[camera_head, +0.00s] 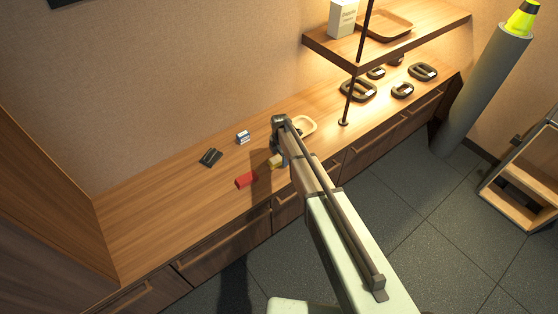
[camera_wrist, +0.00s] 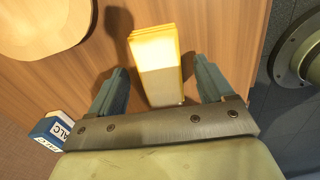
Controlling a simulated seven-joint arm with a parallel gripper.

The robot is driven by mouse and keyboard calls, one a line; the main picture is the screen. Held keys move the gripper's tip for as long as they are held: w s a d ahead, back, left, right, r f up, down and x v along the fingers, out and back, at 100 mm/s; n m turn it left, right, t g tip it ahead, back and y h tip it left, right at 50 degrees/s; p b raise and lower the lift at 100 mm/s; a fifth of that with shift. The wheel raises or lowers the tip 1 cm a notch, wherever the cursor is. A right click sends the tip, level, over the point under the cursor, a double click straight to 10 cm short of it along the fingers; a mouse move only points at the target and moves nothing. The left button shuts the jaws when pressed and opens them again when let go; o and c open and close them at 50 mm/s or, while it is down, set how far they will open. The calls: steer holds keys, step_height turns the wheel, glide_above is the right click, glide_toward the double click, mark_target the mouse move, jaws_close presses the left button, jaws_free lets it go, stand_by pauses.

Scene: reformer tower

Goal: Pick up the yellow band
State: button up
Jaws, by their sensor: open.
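The yellow band (camera_head: 275,161) lies on the wooden counter near its front edge, partly hidden by my arm in the head view. My gripper (camera_wrist: 158,68) is open, with one blue-grey finger on each side of the band and a visible gap on both sides. In the head view my gripper (camera_head: 279,148) is over the counter beside the band, and its fingers are hard to make out.
A red block (camera_head: 246,180) lies left of the band. A shelf post (camera_head: 346,105) stands to the right.

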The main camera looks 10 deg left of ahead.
steer(key=shift+c, duration=0.3)
steer(key=c, duration=1.1)
